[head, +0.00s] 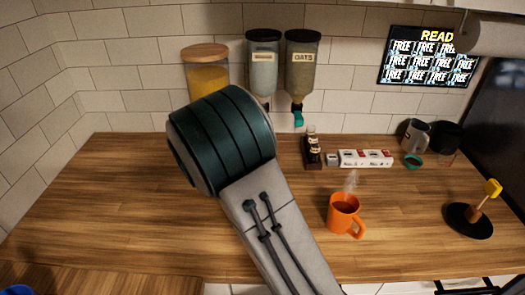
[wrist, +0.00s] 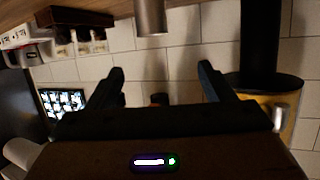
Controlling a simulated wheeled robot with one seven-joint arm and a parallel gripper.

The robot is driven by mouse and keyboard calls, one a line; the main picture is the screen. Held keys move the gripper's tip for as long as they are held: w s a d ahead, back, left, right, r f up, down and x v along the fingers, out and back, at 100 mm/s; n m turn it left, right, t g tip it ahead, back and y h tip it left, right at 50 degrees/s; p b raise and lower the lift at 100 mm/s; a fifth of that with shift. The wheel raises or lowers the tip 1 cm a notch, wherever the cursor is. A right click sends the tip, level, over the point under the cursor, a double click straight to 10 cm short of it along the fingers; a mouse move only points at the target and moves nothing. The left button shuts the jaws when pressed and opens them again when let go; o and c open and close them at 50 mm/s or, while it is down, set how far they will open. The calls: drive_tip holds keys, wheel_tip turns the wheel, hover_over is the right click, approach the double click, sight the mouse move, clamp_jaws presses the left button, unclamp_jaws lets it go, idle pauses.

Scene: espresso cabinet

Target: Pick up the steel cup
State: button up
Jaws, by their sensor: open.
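A plain steel cylinder that looks like the steel cup (wrist: 150,16) shows at the top middle of the wrist view, which is upside down. It stands on the wooden counter, and its far end is cut off by the frame edge. My gripper (wrist: 161,72) is open and empty, its two fingers apart. The cup lies ahead of the fingertips, between their lines and apart from both. In the head view my arm hides the gripper and that cup. A grey metal pitcher (head: 416,135) stands at the back right there.
A steaming orange mug (head: 343,214) stands at the front. A dark bottle rack (head: 312,152) and white boxes (head: 362,158) stand near the wall. A black round stand (head: 468,219) is at right. The left counter is clear.

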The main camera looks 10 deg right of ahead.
drive_tip(key=shift+h, duration=0.4)
drive_tip(key=x, duration=0.6)
drive_tip(key=p+x, duration=0.1)
drive_tip(key=x, duration=0.2)
drive_tip(key=shift+s+d+f, duration=0.1)
drive_tip(key=shift+s+f, duration=0.05)
drive_tip(key=shift+f, duration=0.1)
drive_tip(key=shift+f+p+x, duration=0.2)
drive_tip(key=shift+p+x, duration=0.15)
drive_tip(key=shift+x, duration=0.85)
drive_tip(key=shift+f+p+x, duration=0.25)
drive_tip(key=shift+p+x, duration=0.1)
drive_tip(key=shift+x, duration=0.9)
drive_tip(key=shift+s, duration=0.2)
drive_tip(key=c, duration=1.2)
drive_tip(key=shift+r, duration=0.1)
